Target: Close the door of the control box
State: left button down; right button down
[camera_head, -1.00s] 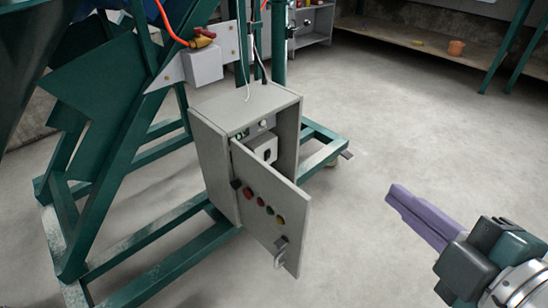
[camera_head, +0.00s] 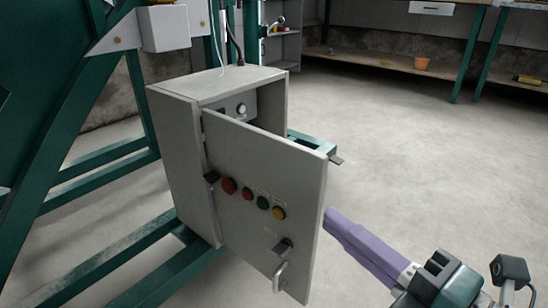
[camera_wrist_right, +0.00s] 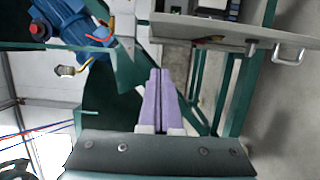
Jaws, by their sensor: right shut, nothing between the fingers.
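The grey control box (camera_head: 178,150) stands on the green frame, left of centre in the head view. Its door (camera_head: 262,185) is open, swung out toward me and hiding most of the inside. The door's front carries several coloured buttons, a dark latch and a metal handle (camera_head: 281,277). My right gripper (camera_head: 330,220) has its purple fingers shut and empty. Its tips appear close beside the door's free right edge; I cannot tell contact. In the wrist view the fingers (camera_wrist_right: 160,75) point up, with the door (camera_wrist_right: 235,32) and handle (camera_wrist_right: 290,54) at upper right. My left gripper is not in view.
Green frame beams (camera_head: 85,185) run left of and under the box. Open concrete floor (camera_head: 400,150) lies to the right. A workbench with an orange pot (camera_head: 422,64) stands at the back. A blue machine part (camera_wrist_right: 65,35) shows in the wrist view.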

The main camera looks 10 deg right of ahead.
aim_at(323, 184)
jog(key=w+b, duration=0.3)
jog(key=w, duration=0.5)
jog(key=shift+f, duration=0.15)
jog(key=shift+w+d, duration=0.3)
jog(key=shift+d, duration=0.1)
